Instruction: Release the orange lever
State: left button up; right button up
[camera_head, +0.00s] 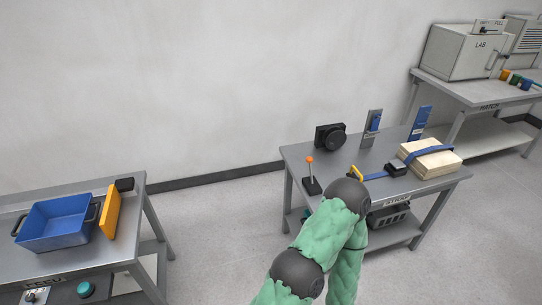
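The lever (310,171) has an orange ball knob on a thin grey stick. It rises from a small dark base at the left end of the middle table (345,151). The stick is close to upright, leaning slightly. One of my arms, with green sleeves and black joints, reaches up from the bottom of the view to the table's front edge, right of the lever. The arm appears apart from the lever.
On the middle table, a black round device (330,137) stands at the back and a blue switch on a grey plate (374,122) beside it. A blue bin (58,222) stands on the left table.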

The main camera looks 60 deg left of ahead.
aim_at(309, 160)
jog(key=u, duration=1.65)
jog(key=i+j+u, duration=0.1)
jog(key=i+j, duration=0.45)
jog(key=i, duration=0.25)
jog(key=j+u, duration=0.05)
